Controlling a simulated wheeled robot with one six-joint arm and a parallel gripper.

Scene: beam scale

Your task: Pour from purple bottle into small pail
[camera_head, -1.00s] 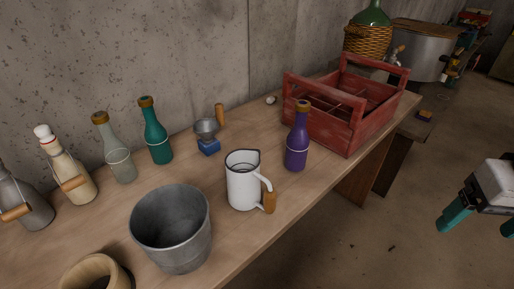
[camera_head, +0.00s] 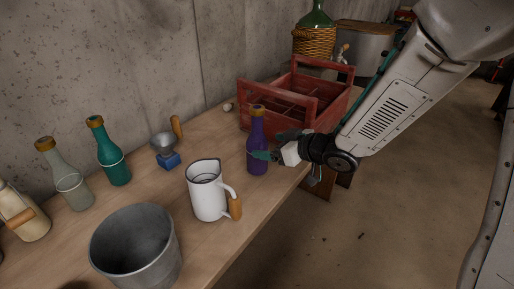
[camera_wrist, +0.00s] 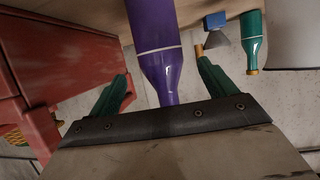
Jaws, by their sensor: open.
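The purple bottle (camera_head: 257,143) stands upright on the wooden table near its front edge, in front of the red crate. My gripper (camera_head: 272,146) is at the bottle from the right, with its green fingers open. In the wrist view the purple bottle (camera_wrist: 158,50) lies between the two open fingers of my gripper (camera_wrist: 160,92), with a gap visible on both sides. The small pail (camera_head: 136,245) is grey metal and stands at the lower left of the head view, open at the top. No contents are visible in it.
A white pitcher (camera_head: 208,192) with a wooden handle stands between bottle and pail. The red crate (camera_head: 290,100) is close behind the bottle. A green bottle (camera_head: 112,155), a pale bottle (camera_head: 66,178) and a small scoop on a blue block (camera_head: 169,160) stand along the wall.

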